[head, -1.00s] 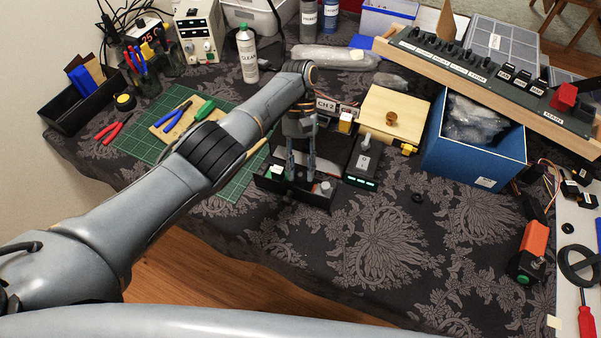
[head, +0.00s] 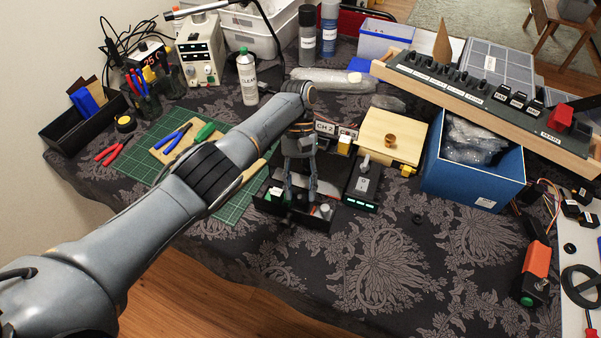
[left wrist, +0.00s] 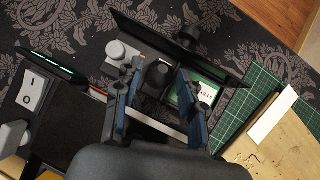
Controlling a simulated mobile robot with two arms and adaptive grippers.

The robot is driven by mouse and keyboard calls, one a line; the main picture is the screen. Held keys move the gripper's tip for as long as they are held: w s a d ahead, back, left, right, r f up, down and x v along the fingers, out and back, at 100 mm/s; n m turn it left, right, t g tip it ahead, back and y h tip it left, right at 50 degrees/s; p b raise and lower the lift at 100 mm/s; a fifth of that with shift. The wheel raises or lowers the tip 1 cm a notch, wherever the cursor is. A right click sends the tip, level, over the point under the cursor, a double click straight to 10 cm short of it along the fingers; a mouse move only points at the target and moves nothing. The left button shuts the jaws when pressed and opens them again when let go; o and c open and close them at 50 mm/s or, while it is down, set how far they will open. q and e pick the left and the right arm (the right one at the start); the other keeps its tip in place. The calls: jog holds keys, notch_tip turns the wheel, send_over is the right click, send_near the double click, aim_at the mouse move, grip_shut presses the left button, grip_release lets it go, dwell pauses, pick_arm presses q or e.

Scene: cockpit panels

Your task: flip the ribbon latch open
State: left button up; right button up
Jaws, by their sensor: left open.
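A black open-topped box (head: 262,203) stands on the cloth below my left gripper. My left gripper (head: 299,194) points down into it, fingers apart. In the left wrist view the gripper (left wrist: 161,72) has one blue-grey finger on each side of a small black upright piece (left wrist: 157,76), which may be the latch. I cannot tell whether either finger touches it. A pale flat strip (left wrist: 165,128), perhaps the ribbon, runs behind the fingers and is partly covered by them. A green board with a white label (left wrist: 207,93) lies to the right, a grey knob (left wrist: 118,52) to the left. My right gripper is out of view.
A black switch box (head: 364,186) with green lights stands close to the right of the open box. A green cutting mat (head: 232,212) lies to the left. A wooden box (head: 395,135) and a blue bin (head: 470,185) stand further right. The cloth in front is clear.

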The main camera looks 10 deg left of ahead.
pick_arm(q)
notch_tip(320, 180, up, 9)
jog(key=shift+s+r, duration=0.1)
jog(key=shift+r, duration=0.05)
dwell(0.4)
jog(key=shift+o, duration=0.3)
